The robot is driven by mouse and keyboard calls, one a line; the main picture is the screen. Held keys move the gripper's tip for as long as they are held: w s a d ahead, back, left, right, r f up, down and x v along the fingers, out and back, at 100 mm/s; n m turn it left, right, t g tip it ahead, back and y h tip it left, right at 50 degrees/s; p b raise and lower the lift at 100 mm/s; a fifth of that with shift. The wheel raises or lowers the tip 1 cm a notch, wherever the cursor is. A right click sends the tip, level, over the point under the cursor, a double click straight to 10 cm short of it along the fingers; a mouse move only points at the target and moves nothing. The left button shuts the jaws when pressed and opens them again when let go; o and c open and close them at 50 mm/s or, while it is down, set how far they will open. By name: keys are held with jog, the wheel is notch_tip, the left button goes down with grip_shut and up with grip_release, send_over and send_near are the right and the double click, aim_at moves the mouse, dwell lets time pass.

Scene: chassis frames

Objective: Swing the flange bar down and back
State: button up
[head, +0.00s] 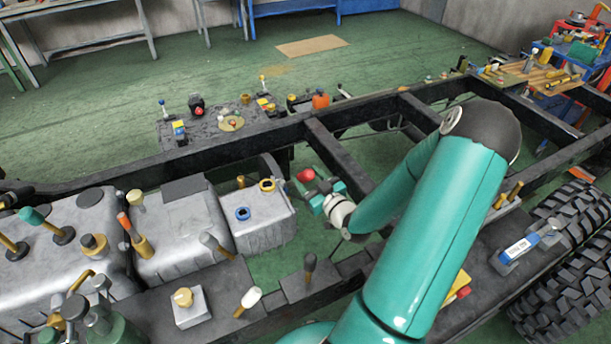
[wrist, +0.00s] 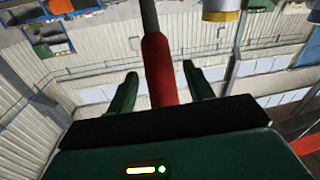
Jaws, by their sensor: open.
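A bar with a red grip (wrist: 158,70) and a dark upper shaft shows in the wrist view. The red part rises between the two green fingers of my gripper (wrist: 160,82), with visible gaps on both sides. I take this to be the flange bar; its far end is out of the wrist view. In the head view my gripper (head: 326,190) is over the middle of the chassis, just right of the grey box-shaped tank. A red end (head: 306,175) shows at its fingers; the rest of that part is hidden. My gripper is open.
Grey tanks (head: 180,232) with several levers and knobs stand at left. Black frame rails (head: 345,165) run around my arm. A blue-and-white handle (head: 518,248) and tyres (head: 575,270) are at right. A yellow-banded cylinder (wrist: 221,12) is at the wrist view's top.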

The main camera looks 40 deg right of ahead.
jog(key=shift+w, duration=0.8)
grip_shut()
jog(key=shift+d, duration=0.1)
